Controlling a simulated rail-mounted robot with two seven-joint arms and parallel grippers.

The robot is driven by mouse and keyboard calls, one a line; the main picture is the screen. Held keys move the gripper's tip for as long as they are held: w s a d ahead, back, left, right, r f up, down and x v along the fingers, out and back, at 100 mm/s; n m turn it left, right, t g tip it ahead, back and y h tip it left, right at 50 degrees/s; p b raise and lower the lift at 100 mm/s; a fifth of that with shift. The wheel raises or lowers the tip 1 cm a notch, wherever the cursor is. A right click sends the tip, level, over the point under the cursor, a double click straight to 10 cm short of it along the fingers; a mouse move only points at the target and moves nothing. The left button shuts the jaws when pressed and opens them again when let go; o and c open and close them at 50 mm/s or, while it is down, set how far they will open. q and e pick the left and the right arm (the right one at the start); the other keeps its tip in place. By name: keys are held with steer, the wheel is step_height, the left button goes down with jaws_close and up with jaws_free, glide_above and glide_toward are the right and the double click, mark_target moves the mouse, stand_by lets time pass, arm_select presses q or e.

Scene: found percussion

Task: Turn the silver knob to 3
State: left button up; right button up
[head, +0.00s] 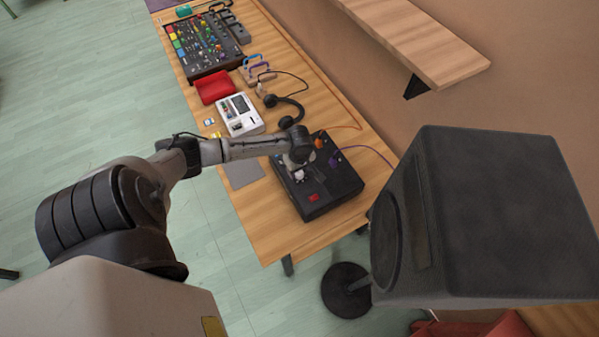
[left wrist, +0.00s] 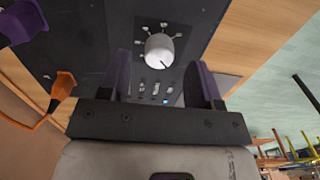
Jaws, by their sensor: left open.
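The silver knob (left wrist: 159,49) is on the dark panel of a black box (left wrist: 92,42). A short dark line on its face points to the lower right in the left wrist view, and small marks ring it. The marks' numbers are too small to read. My left gripper (left wrist: 160,64) is open, with one finger on each side of the knob in that view. I cannot tell whether either finger touches it. In the head view my left gripper (head: 297,161) is over the black box (head: 335,190), and the wrist hides part of the panel. My right gripper is out of view.
An orange plug (left wrist: 63,86) and a purple plug (left wrist: 22,22) stick up from the panel beside the gripper, with cables. A white device (head: 240,116), a headset (head: 290,112), a red object (head: 214,87) and a mixer (head: 205,45) lie along the table. A large dark speaker (head: 490,215) stands at right.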

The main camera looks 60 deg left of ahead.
mark_target(299, 174)
arm_select(q)
steer(key=shift+f, duration=1.3)
steer(key=c, duration=0.9)
